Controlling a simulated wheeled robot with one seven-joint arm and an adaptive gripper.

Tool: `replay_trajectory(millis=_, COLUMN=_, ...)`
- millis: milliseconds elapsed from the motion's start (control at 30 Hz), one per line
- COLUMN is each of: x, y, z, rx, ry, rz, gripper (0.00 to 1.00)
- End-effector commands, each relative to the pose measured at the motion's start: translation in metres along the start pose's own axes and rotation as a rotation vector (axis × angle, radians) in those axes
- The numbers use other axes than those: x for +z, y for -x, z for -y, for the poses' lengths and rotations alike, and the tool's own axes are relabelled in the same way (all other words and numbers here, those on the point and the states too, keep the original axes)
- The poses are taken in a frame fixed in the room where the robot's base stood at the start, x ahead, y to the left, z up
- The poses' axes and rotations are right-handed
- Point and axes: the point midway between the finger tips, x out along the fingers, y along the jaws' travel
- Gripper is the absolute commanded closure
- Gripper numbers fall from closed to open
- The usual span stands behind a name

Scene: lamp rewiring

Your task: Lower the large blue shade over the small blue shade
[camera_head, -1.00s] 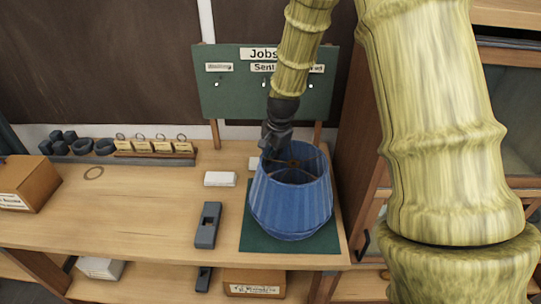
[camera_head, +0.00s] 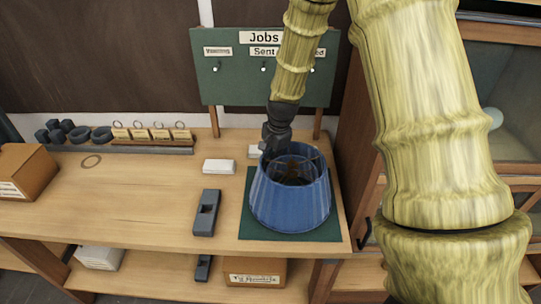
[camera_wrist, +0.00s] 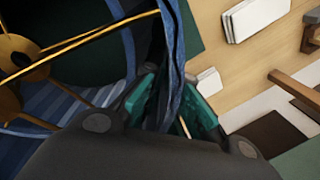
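The large blue shade (camera_head: 290,207) is upright over the green mat at the right of the bench in the head view. It is wide at the bottom and open at the top. My gripper (camera_head: 267,150) is at its back-left rim. In the wrist view, my teal-padded fingers (camera_wrist: 175,105) stand on both sides of the large shade's wall (camera_wrist: 176,45), shut on it. The brass ring and spokes (camera_wrist: 12,62) show inside the top. I cannot clearly make out the small blue shade; the large shade's wall hides most of what is inside.
The green mat (camera_head: 247,224) lies beneath. A dark grey plane-like block (camera_head: 207,213) and a white block (camera_head: 219,167) lie to its left. The Jobs board (camera_head: 262,75) stands behind, and a wooden cabinet (camera_head: 350,130) is at the right. The bench's left middle is mostly clear.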

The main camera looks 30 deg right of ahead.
Motion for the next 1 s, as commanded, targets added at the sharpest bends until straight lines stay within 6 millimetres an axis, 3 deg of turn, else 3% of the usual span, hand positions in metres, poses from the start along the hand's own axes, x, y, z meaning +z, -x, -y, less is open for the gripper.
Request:
replay_trajectory(millis=167, x=0.000, y=0.000, z=0.000, rx=0.000, ry=0.000, rz=0.000, gripper=1.00)
replay_trajectory(millis=333, x=0.000, y=0.000, z=0.000, rx=0.000, ry=0.000, rz=0.000, gripper=0.70)
replay_trajectory(millis=767, x=0.000, y=0.002, z=-0.001, rx=0.001, ry=0.000, rz=0.000, gripper=0.70)
replay_trajectory(millis=1000, x=0.000, y=0.026, z=0.001, rx=-0.001, ry=0.001, rz=-0.001, gripper=0.70)
